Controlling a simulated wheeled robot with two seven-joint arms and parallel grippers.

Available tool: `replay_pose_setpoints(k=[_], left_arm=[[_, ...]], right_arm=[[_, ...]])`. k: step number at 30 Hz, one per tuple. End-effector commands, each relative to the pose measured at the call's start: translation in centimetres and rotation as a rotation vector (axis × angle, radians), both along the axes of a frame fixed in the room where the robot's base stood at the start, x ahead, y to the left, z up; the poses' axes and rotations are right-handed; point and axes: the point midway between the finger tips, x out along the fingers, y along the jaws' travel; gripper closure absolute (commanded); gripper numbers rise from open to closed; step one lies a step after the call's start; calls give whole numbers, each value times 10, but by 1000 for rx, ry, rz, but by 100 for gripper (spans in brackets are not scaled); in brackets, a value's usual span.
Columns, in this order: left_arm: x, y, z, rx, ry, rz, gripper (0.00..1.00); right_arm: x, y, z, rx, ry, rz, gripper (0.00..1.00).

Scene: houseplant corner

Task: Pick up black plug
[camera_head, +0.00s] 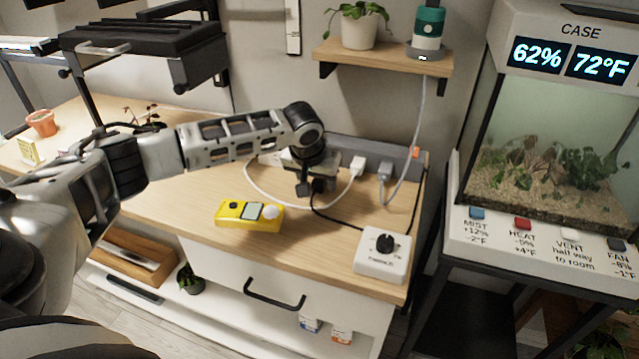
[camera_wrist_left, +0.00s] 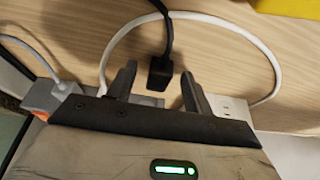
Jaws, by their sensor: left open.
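The black plug (camera_wrist_left: 160,74) is on its black cord over the wooden desktop. In the left wrist view it shows between the two fingertips of my left gripper (camera_wrist_left: 157,70), with gaps on both sides. The gripper is open and holds nothing. In the head view my left gripper (camera_head: 303,188) points down at the desk beside the plug (camera_head: 318,185), partly hiding it. The black cord runs to a white box with a black dial (camera_head: 384,244). My right gripper is not in view.
A grey power strip (camera_head: 375,150) runs along the desk's back, holding a white plug (camera_head: 357,165) and a grey plug (camera_head: 385,170). A white cable loops around the black plug. A yellow meter (camera_head: 236,215) lies in front. A wall shelf (camera_head: 385,58) overhangs behind. A glass tank stands right.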

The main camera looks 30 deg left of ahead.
Motion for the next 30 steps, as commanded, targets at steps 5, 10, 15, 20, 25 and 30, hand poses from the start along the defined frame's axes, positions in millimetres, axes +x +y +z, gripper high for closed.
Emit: replay_pose_setpoints(k=[5,10,15,20,25,30], left_arm=[[0,0,0,0,-1,0,49],[0,0,0,0,0,0,88],[0,0,0,0,-1,0,99],[0,0,1,0,0,1,99],[0,0,9,0,-1,0,99],[1,0,33,-2,-3,1,99]], right_arm=[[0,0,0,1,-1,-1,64],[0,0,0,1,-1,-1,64],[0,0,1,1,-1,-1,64],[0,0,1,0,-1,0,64],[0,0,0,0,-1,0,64],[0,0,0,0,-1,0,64]])
